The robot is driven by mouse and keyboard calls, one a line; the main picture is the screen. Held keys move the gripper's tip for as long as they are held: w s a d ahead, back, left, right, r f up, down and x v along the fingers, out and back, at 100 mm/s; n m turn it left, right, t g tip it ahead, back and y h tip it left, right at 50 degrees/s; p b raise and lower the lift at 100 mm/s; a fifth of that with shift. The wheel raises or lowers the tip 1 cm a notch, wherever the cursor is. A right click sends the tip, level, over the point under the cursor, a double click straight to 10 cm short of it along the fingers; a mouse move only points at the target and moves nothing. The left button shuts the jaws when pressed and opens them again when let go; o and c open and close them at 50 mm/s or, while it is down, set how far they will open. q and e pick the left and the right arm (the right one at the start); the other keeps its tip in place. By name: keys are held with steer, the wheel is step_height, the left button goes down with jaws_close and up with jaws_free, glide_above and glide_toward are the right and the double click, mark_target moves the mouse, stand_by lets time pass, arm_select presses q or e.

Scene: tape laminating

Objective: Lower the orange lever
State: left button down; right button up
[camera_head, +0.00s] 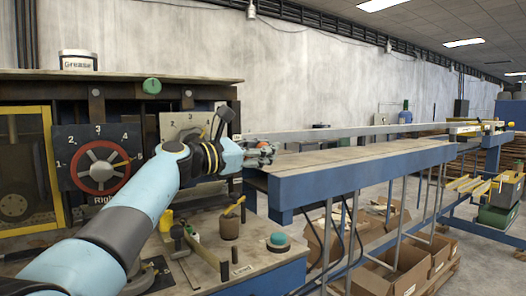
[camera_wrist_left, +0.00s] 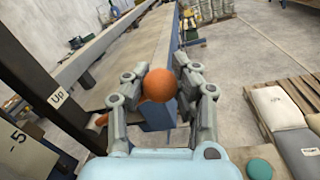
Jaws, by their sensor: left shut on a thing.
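The orange lever ends in a round orange knob (camera_wrist_left: 158,85), which sits between the two fingers of my left gripper (camera_wrist_left: 160,72) in the left wrist view. The fingers are closed around the knob from both sides. A short orange piece shows beside the left finger, partly hidden. In the head view, my left gripper (camera_head: 262,150) is at the right end of the machine, by the near end of the long blue table. The lever is mostly hidden there by the gripper and wrist. My right gripper is not in view.
An "Up" label (camera_wrist_left: 58,97) is on a dark post left of the gripper. The machine has a red dial wheel (camera_head: 98,168). A brown cup (camera_head: 229,227) and a teal-topped round item (camera_head: 278,242) stand on the bench below. Cardboard boxes (camera_head: 395,272) are under the blue table (camera_head: 360,172).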

arm_select(q)
steer(key=shift+s+f+m+b, duration=0.15)
steer(key=shift+f+m+b, duration=0.4)
steer(key=shift+f, duration=0.4)
steer(key=shift+s+f+m+b, duration=0.15)
steer(key=shift+f+m+b, duration=0.2)
steer(key=shift+f+b, duration=0.4)
steer(key=shift+f, duration=0.2)
